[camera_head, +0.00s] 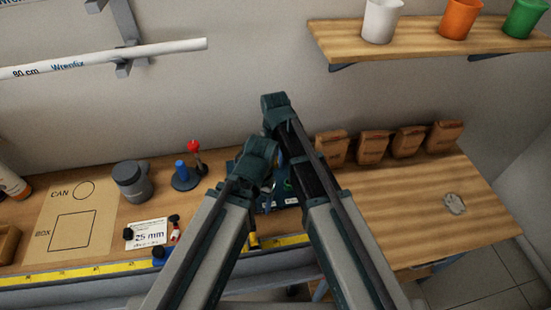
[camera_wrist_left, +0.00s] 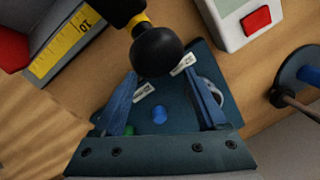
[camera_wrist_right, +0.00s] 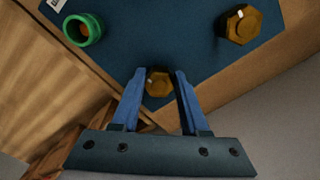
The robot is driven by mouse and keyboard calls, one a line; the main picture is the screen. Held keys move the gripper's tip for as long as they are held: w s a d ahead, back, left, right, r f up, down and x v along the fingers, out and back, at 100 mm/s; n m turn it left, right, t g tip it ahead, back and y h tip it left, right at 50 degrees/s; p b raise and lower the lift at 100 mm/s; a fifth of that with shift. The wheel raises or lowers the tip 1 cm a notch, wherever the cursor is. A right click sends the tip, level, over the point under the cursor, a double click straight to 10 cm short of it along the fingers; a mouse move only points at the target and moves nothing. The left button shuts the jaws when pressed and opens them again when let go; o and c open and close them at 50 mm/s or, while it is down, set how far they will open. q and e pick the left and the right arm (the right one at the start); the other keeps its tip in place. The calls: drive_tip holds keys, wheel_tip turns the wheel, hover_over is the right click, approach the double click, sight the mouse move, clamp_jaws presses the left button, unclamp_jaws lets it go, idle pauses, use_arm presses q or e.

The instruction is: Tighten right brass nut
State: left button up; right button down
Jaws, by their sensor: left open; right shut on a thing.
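In the right wrist view, my right gripper (camera_wrist_right: 160,76) is shut on a brass nut (camera_wrist_right: 158,83) at the edge of the dark blue board (camera_wrist_right: 150,30). A second brass nut (camera_wrist_right: 240,24) sits on the board at upper right, apart from the fingers. A green ring (camera_wrist_right: 83,30) with a copper-coloured centre is at upper left. My left gripper (camera_wrist_left: 161,78) is open above the board (camera_wrist_left: 165,140); a blue knob (camera_wrist_left: 159,114) shows between its fingers. A black bulb (camera_wrist_left: 157,50) partly covers the view there. In the head view my arms hide both nuts.
A white box with a red button (camera_wrist_left: 256,20) stands near the board. Brown bags (camera_head: 373,147) line the wall at right. A grey canister (camera_head: 131,181) and a red-topped stand (camera_head: 195,148) are at left. The wooden bench (camera_head: 400,205) is mostly clear at right.

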drive_tip(key=shift+w+a+m, duration=0.1)
drive_tip(key=shift+m, duration=1.4)
drive_tip(key=shift+c, duration=2.1)
unclamp_jaws()
use_arm(q)
drive_tip(key=shift+r, duration=0.1)
use_arm(e)
drive_tip(key=shift+r, duration=0.15)
use_arm(q)
wheel_tip(320, 180, up, 14)
drive_tip(key=p, duration=1.3)
drive_tip(key=shift+p, duration=0.4)
use_arm(e)
wheel_tip(320, 180, up, 14)
drive_tip(key=shift+f, duration=0.2)
use_arm(q)
drive_tip(key=shift+s+f, duration=0.1)
drive_tip(key=shift+f, duration=0.15)
use_arm(e)
drive_tip(key=shift+f, duration=0.1)
